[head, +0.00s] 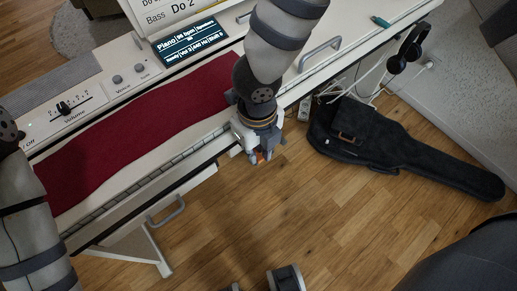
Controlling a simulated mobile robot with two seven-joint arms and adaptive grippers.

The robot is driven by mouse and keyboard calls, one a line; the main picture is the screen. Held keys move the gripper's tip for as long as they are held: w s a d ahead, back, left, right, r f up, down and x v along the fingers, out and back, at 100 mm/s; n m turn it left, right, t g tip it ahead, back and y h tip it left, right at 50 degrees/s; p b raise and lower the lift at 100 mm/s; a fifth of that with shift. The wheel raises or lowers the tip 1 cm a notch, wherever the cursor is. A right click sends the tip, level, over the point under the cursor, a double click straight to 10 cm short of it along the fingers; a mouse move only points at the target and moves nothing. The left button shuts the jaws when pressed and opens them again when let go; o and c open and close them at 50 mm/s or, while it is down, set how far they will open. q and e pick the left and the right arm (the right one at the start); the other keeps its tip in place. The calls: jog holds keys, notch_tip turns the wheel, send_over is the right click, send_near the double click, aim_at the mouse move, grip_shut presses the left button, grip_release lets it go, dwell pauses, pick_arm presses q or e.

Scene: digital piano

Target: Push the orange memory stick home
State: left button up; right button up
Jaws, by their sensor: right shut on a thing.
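My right gripper (262,156) is at the front edge of the white digital piano (195,158), right of the red cloth. It is shut on the orange memory stick (257,158), of which only a small orange patch shows between the fingers. The port is hidden, so I cannot tell how deep the stick sits or whether it touches the port. My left arm comes in at the left edge. What looks like my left gripper (258,283) shows at the bottom edge, its fingertips apart and empty, mostly cut off.
A dark red cloth (140,130) covers the keys. Volume and voice controls and a lit display (190,40) are behind it. A black guitar bag (390,150) lies on the wooden floor at right. Headphones (409,48) hang at the piano's right end, with cables below.

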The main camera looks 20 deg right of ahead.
pick_arm(q)
jog(key=shift+s+f, duration=0.3)
jog(key=shift+f, duration=0.05)
pick_arm(e)
jog(key=shift+w+a, duration=0.2)
jog(key=shift+w, duration=0.3)
jog(key=shift+w+a, duration=0.15)
jog(key=shift+w, duration=0.3)
jog(key=o, duration=0.8)
jog(key=shift+o, duration=0.2)
jog(key=shift+r+p, duration=0.85)
jog(key=shift+r, duration=1.7)
pick_arm(q)
jog(key=w+r, duration=0.2)
jog(key=shift+w+r+t, duration=0.2)
jog(key=shift+r+t, duration=0.1)
